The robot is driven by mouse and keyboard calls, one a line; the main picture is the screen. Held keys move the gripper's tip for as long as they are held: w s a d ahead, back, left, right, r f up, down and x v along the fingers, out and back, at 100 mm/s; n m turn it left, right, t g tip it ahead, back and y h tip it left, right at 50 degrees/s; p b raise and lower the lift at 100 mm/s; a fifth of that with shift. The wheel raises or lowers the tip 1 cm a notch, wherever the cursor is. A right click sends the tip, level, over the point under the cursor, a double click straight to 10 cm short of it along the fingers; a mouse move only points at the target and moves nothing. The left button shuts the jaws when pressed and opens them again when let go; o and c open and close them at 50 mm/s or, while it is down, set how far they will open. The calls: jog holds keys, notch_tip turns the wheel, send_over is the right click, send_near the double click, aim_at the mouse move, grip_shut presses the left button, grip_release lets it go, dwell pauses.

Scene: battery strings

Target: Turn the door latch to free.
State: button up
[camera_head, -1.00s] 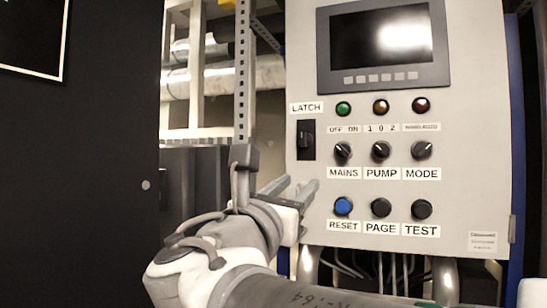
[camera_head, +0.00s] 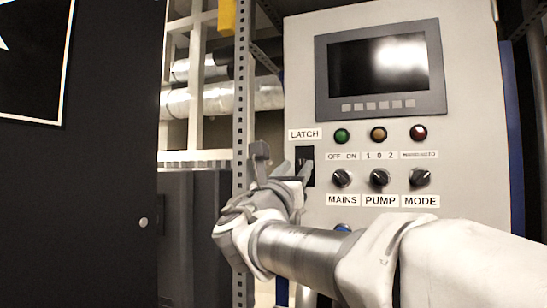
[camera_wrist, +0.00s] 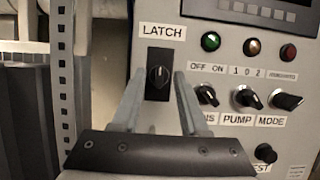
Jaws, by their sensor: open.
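The door latch (camera_wrist: 158,76) is a black knob on a black plate under the LATCH label (camera_wrist: 163,32), at the left edge of the grey panel. In the wrist view its pointer line stands about upright. My gripper (camera_wrist: 155,80) is open, with one finger on each side of the latch plate in that view. I cannot tell how far the fingertips are from the panel. In the head view my gripper (camera_head: 293,170) is in front of the latch and hides much of it; only part of the latch plate (camera_head: 304,153) shows.
Right of the latch are the MAINS (camera_head: 342,178), PUMP (camera_head: 379,178) and MODE (camera_head: 419,177) knobs, with lamps above them and a screen (camera_head: 380,65) higher up. A perforated metal post (camera_head: 240,130) stands left of the panel. A dark panel (camera_head: 80,190) fills the far left.

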aim_at(300, 162)
jog(key=shift+p+x, duration=0.3)
jog(key=shift+x, duration=1.35)
grip_shut()
